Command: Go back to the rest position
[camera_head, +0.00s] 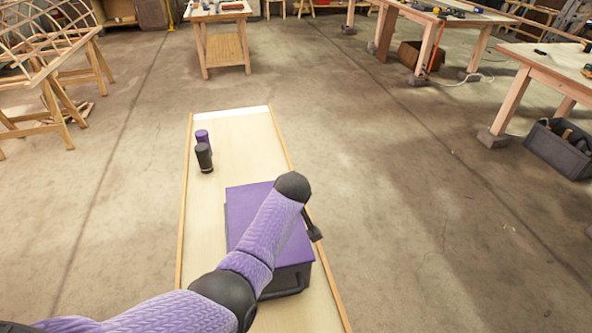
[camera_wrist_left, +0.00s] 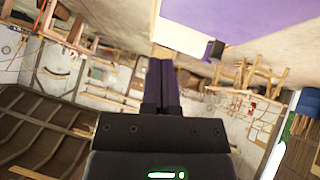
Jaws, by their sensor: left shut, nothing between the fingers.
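My left arm, in a purple sleeve, comes in from the lower left of the head view and passes over a purple-topped dark box (camera_head: 242,203). My left gripper (camera_head: 316,237) is at the box's right side, mostly hidden behind the dark wrist joint. In the left wrist view its two fingers (camera_wrist_left: 162,82) lie together with nothing between them. My right gripper is not in view.
The box stands on a long pale board (camera_head: 215,235) with wooden edges. Workbenches (camera_head: 224,50) stand farther back.

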